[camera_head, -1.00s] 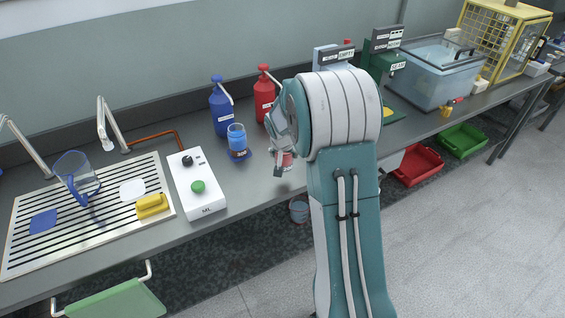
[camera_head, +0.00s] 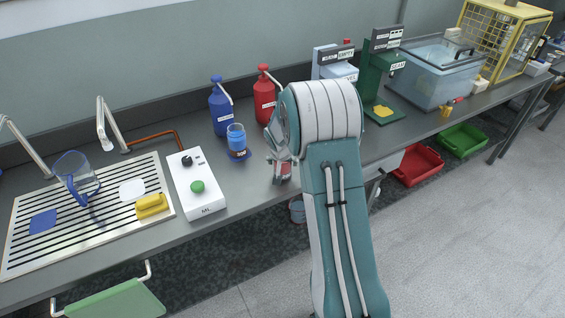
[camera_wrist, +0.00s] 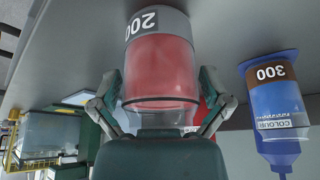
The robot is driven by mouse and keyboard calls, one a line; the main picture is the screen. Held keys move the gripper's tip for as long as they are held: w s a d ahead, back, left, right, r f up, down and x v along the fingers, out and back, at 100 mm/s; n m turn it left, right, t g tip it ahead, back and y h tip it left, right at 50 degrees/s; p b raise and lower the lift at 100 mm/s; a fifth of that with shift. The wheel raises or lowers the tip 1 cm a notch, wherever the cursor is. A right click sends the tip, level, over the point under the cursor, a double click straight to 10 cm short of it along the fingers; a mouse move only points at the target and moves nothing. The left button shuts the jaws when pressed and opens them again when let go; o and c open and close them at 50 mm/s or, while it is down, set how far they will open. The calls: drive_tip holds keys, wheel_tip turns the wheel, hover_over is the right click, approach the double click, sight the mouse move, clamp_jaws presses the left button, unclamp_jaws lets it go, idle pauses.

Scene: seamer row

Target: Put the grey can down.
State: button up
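The grey can (camera_wrist: 165,75) has a grey base band marked 200 and a clear body with red contents. It fills the middle of the wrist view, which is upside down, with its base towards the bench. My gripper (camera_wrist: 162,88) has one finger on each side of it and looks shut on it. In the head view my gripper (camera_head: 279,168) is low over the bench near the front edge, with a small red part of the can (camera_head: 285,172) showing. My arm hides much of it. I cannot tell whether the base touches the bench.
Blue (camera_head: 221,108) and red (camera_head: 264,96) pump bottles stand behind. A white control box (camera_head: 197,185) is further left. Green (camera_head: 383,85) and pale blue (camera_head: 325,62) stations are right.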

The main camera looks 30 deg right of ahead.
drive_tip(key=s+a+r+n, duration=0.1)
drive_tip(key=s+a+r, duration=0.3)
drive_tip(key=s+r, duration=0.3)
drive_tip(key=s+a+r+n+t+y, duration=0.1)
drive_tip(key=s+a+r, duration=0.25)
drive_tip(key=r, duration=0.45)
drive_tip(key=s+a+r+n, duration=0.1)
drive_tip(key=s+a+r, duration=0.2)
drive_tip(key=s+r, duration=0.4)
drive_tip(key=s+a+r+n, duration=0.1)
drive_tip(key=s+a, duration=0.2)
drive_tip(key=s, duration=0.5)
drive_tip(key=s+a+r+n+y, duration=0.1)
drive_tip(key=s+a+n, duration=0.1)
drive_tip(key=s, duration=0.6)
drive_tip(key=shift+s+a+r+t+y, duration=0.3)
drive_tip(key=shift+s+a+r, duration=0.1)
drive_tip(key=shift+a, duration=0.4)
